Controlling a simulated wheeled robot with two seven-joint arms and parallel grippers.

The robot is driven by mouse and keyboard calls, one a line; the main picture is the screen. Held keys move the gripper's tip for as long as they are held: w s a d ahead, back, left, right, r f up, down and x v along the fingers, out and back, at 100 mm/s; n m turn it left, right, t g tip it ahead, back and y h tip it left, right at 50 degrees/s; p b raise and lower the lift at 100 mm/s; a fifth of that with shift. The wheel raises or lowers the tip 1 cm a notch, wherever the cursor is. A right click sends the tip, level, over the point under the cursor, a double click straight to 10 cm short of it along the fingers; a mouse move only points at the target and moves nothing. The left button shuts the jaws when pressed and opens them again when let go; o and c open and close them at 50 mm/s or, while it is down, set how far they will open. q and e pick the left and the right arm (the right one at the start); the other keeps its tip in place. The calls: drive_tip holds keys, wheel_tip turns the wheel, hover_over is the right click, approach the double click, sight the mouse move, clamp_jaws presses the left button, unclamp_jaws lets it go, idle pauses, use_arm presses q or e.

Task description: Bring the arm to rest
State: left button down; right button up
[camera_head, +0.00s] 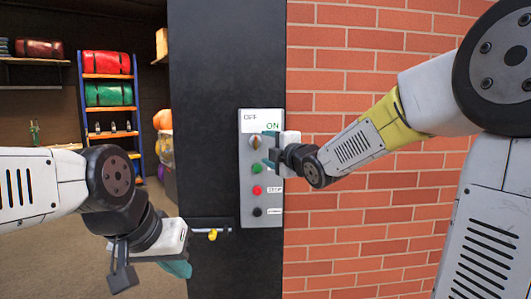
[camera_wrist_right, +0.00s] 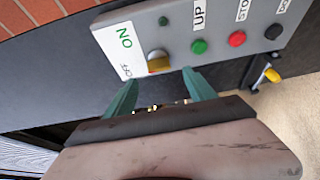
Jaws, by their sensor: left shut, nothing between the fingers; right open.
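My right gripper (camera_head: 268,150) is in front of the upper part of a grey control panel (camera_head: 246,222). In the right wrist view the right gripper (camera_wrist_right: 160,92) is open, with its two teal fingers apart and nothing held. The panel's rotary knob (camera_wrist_right: 158,62) is just beyond the fingertips, beside the ON and OFF label; contact cannot be told. The knob also shows in the head view (camera_head: 255,142). My left gripper (camera_head: 178,268) is low at the left of the panel, shut and empty, its fingers partly hidden behind its body.
Below the knob are green (camera_head: 256,169), red (camera_head: 257,190) and black (camera_head: 257,212) buttons. A yellow-ended handle (camera_head: 212,234) is close to my left gripper. A brick wall (camera_head: 340,240) is on the right. A shelf rack (camera_head: 110,124) stands in the room behind, with open floor before it.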

drive_tip(key=s+d+f+m+g+h, duration=0.2)
drive_tip(key=s+d+f+m+h, duration=0.1)
drive_tip(key=s+d+m, duration=0.3)
drive_tip(key=s+d+f+m+g, duration=0.1)
drive_tip(key=s+f+m, duration=0.3)
drive_tip(key=s, duration=0.4)
drive_tip(key=s+d+f+m+g+h, duration=0.1)
drive_tip(key=s+d+f+m+g, duration=0.1)
drive_tip(key=s+f+m+g, duration=0.2)
drive_tip(key=s+d+f+m+g+h, duration=0.1)
drive_tip(key=s+d+f+m+g, duration=0.1)
drive_tip(key=s+f+m, duration=0.3)
drive_tip(key=s+m+g, duration=0.1)
drive_tip(key=s+m, duration=0.2)
drive_tip(key=s, duration=0.4)
drive_tip(key=shift+s+d, duration=0.15)
